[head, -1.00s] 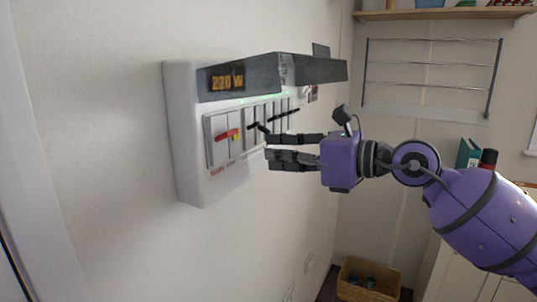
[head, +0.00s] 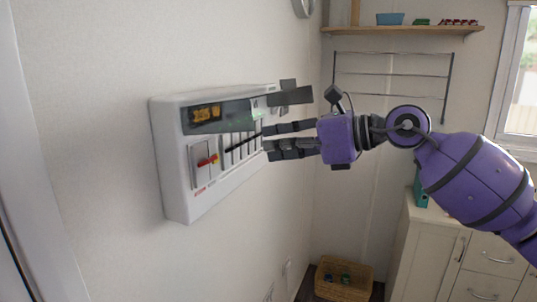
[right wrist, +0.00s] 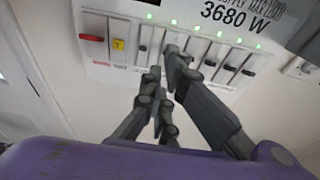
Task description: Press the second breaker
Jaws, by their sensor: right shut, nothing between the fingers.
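The breaker panel (head: 176,180) is a white box on the left wall, with a dark strip and an orange display (head: 205,114) at its top. A red switch (head: 207,161) sits left of a row of black breakers (head: 243,142). In the right wrist view, the red switch (right wrist: 92,38), a yellow button (right wrist: 119,45) and the first black breaker (right wrist: 142,47) show left of my fingers. My right gripper (head: 265,140) is shut and empty at the panel's front. A fingertip covers the second breaker's place; I cannot tell whether it touches. My left gripper is out of view.
Green lights (right wrist: 196,27) glow above the breakers. A wire rack (head: 392,75) and a shelf (head: 400,31) are on the back wall. A wicker basket (head: 343,280) stands on the floor, with a cabinet (head: 427,245) to its right.

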